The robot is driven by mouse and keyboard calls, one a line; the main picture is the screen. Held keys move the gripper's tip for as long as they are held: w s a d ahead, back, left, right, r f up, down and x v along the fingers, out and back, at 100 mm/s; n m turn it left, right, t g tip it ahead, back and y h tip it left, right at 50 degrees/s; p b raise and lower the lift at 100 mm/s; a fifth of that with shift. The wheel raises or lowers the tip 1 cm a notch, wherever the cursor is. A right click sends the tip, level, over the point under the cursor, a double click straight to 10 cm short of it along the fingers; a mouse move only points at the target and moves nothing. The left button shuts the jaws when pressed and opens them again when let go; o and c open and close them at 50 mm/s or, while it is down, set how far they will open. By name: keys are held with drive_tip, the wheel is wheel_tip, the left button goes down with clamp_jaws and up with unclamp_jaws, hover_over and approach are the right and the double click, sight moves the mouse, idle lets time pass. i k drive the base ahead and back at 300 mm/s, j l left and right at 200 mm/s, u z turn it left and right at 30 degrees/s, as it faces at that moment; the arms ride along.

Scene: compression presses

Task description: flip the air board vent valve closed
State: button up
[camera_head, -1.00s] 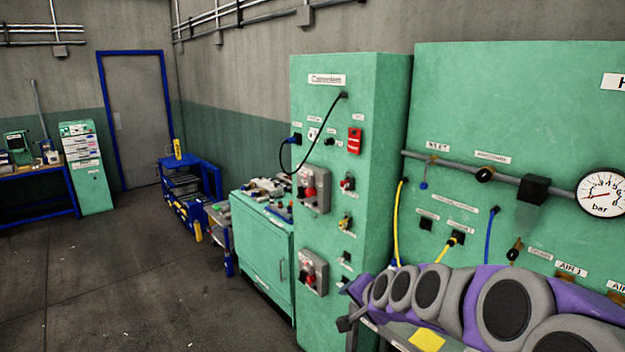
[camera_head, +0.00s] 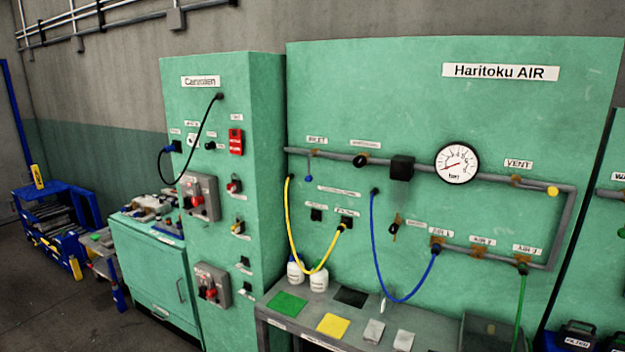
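The green air board (camera_head: 340,90) carries the sign "Haritoku AIR" and fills the right half of the view. The vent valve (camera_head: 516,180) is a small brass-coloured fitting on the upper grey pipe, just below the "VENT" label (camera_head: 518,163). A yellow knob (camera_head: 552,191) is to the right of it, near the pipe's right corner. The valve is too small here to tell its handle position. My gripper and arm are not in view.
A round gauge (camera_head: 457,164) and a black block (camera_head: 402,168) are on the same pipe. Blue (camera_head: 376,250), yellow (camera_head: 291,235) and green (camera_head: 520,305) hoses hang on the board. A grey bench (camera_head: 268,305) stands below. A green cabinet (camera_head: 220,130) is at the left.

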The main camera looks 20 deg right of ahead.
sight(552, 190)
drive_tip(key=z, duration=1.85)
